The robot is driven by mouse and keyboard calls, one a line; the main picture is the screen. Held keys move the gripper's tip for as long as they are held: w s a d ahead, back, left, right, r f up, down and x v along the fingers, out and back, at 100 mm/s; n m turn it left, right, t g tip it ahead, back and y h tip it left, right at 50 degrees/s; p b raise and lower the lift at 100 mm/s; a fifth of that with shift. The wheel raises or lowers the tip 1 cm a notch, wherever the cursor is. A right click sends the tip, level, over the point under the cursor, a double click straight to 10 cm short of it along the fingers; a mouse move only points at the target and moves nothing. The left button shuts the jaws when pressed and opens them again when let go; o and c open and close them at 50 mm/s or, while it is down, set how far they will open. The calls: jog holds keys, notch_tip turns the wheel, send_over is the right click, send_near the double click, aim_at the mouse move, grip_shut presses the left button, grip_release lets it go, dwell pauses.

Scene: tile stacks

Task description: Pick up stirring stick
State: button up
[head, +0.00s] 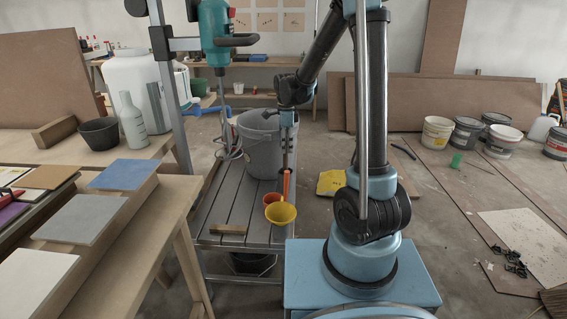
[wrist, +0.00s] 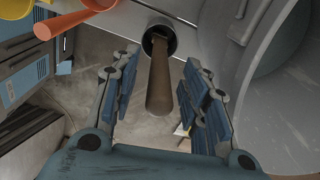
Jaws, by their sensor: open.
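The stirring stick (wrist: 160,85) is a brown wooden stick in the middle of the wrist view. Its far end is in a dark round holder (wrist: 158,34), and its near end points toward my wrist. In the head view the stick (head: 285,158) shows as a thin brown upright piece beside the grey bucket. My gripper (wrist: 158,82) is open, with one blue-padded finger on each side of the stick. Gaps show between the stick and both fingers. In the head view my gripper (head: 288,118) is small and hard to make out.
The grey bucket (head: 262,150) stands close beside the stick on a slatted cart (head: 222,212). Orange (head: 275,200) and yellow (head: 281,213) funnels hang near the cart's right edge. A teal mixer (head: 215,35) is at upper left. A wooden table with tiles (head: 78,219) is at left.

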jog(key=shift+f, duration=1.1)
grip_shut()
jog(key=shift+r, duration=0.15)
